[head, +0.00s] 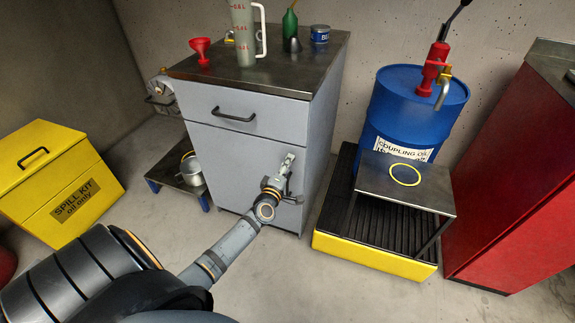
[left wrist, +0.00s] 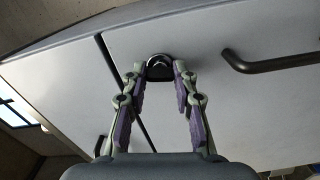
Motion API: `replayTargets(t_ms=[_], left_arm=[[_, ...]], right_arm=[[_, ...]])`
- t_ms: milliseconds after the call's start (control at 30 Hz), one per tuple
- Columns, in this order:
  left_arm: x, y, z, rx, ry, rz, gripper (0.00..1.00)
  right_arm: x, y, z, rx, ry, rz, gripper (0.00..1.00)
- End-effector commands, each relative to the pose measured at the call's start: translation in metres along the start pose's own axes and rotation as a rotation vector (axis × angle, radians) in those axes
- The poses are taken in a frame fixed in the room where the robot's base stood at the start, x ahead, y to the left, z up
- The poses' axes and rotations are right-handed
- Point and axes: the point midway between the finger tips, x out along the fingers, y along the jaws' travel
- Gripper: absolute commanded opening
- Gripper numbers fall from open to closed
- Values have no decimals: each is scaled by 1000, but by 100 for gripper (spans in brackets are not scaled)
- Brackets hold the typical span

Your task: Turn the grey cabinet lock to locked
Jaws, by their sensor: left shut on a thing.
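The grey cabinet (head: 235,150) stands against the back wall, with a drawer above a door, both closed. The lock (left wrist: 160,67) is a small dark knob with a lighter centre on the door, close to the gap under the drawer. My left gripper (head: 288,158) reaches the upper right of the door. In the left wrist view my left gripper (left wrist: 160,72) has one fingertip on each side of the lock and is shut on it. In the head view the gripper hides the lock. I cannot read its turned position. My right gripper is not in view.
A dark door handle (left wrist: 275,64) is close beside the lock. The drawer handle (head: 233,115) is higher up. A jug (head: 245,35) and red funnel (head: 201,48) stand on the cabinet. A blue drum (head: 415,105) stands right, a yellow spill kit box (head: 62,180) left.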

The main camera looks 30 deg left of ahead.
Motion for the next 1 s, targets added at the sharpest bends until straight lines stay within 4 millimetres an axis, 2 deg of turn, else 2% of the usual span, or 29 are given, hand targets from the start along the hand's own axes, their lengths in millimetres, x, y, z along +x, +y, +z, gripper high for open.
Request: replayTargets(t_ms=[400,967,1000], left_arm=[[0,0,0,-184,1,-1,0],[0,-1,0,-213,1,-1,0],[0,-1,0,-213,1,-1,31]], right_arm=[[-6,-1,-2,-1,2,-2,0],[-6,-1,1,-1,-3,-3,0],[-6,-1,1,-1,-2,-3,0]])
